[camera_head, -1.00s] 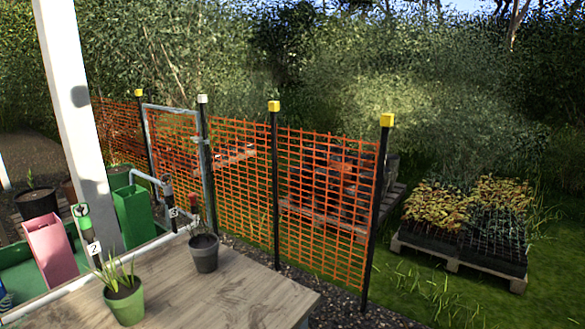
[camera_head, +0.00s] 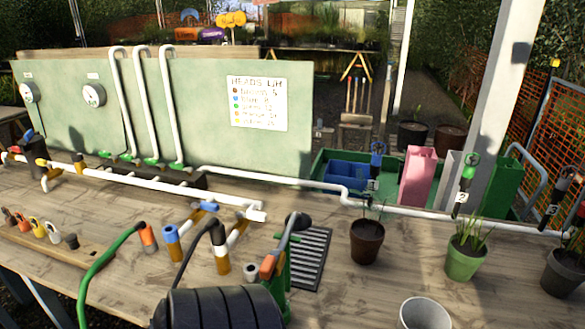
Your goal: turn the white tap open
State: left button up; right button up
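Several fittings stand at the end of the white pipework (camera_head: 150,185) on the wooden bench. A pale lever-like piece (camera_head: 238,228) shows beside a brass fitting with a white band (camera_head: 222,264), which has a black hose on it. I cannot tell whether either is the white tap, or whether it is open. A blue-handled fitting (camera_head: 205,206) and a blue-banded brass fitting (camera_head: 172,246) are close by. Green-handled valves (camera_head: 150,162) sit at the feet of the upright white pipes. Neither gripper is in view.
A ribbed black drum (camera_head: 220,308) and a pump with an orange part (camera_head: 268,266) crowd the front of the bench (camera_head: 330,300). A brown pot (camera_head: 367,241), a green pot (camera_head: 465,259) and a white pot (camera_head: 425,313) stand right. A sign board (camera_head: 210,100) rises behind.

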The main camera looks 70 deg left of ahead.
aim_at(254, 214)
jog(key=u, duration=2.45)
jog(key=j+z, duration=0.2)
jog(key=z, duration=0.2)
jog(key=k+j+z, duration=0.1)
jog(key=z, duration=0.25)
jog(key=k+j+z, duration=0.1)
jog(key=z, duration=0.3)
